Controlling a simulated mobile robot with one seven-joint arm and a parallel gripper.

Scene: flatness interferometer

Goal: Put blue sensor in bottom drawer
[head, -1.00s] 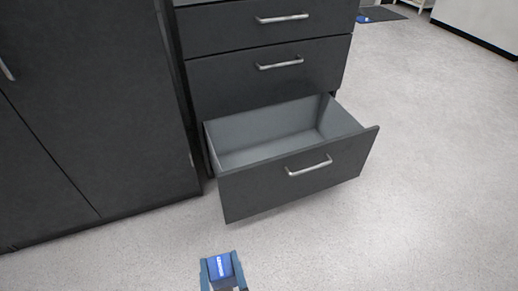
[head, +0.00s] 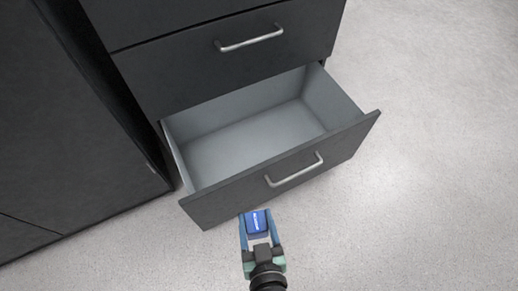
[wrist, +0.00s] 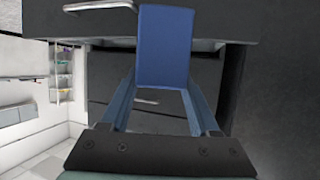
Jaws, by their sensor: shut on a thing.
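The blue sensor (head: 257,223) is a small blue block with white lettering. My gripper (head: 258,229) is shut on it, with one finger on each side. In the wrist view the sensor (wrist: 165,46) stands between the fingertips of my gripper (wrist: 165,75). The bottom drawer (head: 340,152) is pulled open, and its grey inside is empty. In the head view the gripper and sensor are in front of the drawer's front panel, below its handle (head: 295,170) and a little to the left. I cannot tell the gap between sensor and panel.
A closed drawer with a silver handle (head: 249,38) is above the open one. A dark cabinet (head: 70,120) stands at the left. The pale floor (head: 430,180) is clear on the right. In the wrist view, shelves (wrist: 62,75) show at the far left.

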